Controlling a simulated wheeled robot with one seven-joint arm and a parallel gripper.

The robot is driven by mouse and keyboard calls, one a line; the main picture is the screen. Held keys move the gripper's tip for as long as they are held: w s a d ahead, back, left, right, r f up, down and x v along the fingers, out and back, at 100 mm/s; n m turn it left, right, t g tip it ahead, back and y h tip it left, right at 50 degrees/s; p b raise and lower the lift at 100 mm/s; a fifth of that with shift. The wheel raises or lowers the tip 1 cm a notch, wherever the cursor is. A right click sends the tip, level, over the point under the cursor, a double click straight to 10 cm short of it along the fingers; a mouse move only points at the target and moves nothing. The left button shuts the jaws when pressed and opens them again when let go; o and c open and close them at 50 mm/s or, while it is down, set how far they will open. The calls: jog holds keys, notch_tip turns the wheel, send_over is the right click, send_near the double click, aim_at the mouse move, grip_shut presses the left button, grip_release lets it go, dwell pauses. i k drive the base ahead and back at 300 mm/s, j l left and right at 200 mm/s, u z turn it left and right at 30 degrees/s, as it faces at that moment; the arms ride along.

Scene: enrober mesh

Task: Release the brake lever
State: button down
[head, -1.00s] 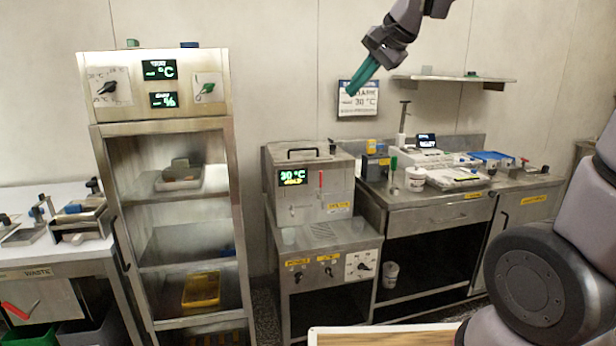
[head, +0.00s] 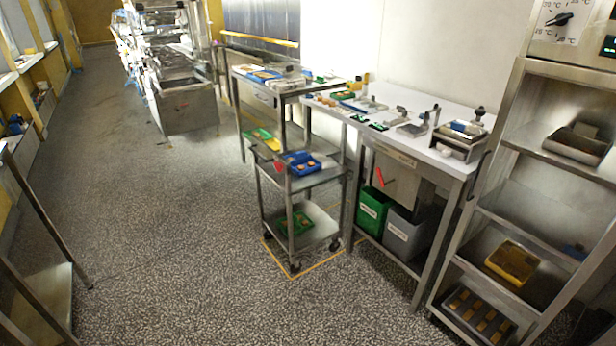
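A wheeled steel trolley (head: 292,186) stands on the floor in the middle of the head view, in front of the white-topped bench. A small red piece (head: 279,167) shows at its near upper corner; it may be the brake lever, but it is too small to tell its position. Another red lever-like piece (head: 381,177) shows on the bench front above the bins. My gripper is not in view.
The trolley stands within a yellow floor outline (head: 318,266). A green bin (head: 372,212) and a grey bin (head: 405,238) are under the bench (head: 440,160). A steel rack (head: 480,200) is at right. Speckled floor (head: 190,240) left of the trolley is clear.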

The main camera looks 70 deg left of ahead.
aim_at(278, 167)
jog(key=u, duration=2.8)
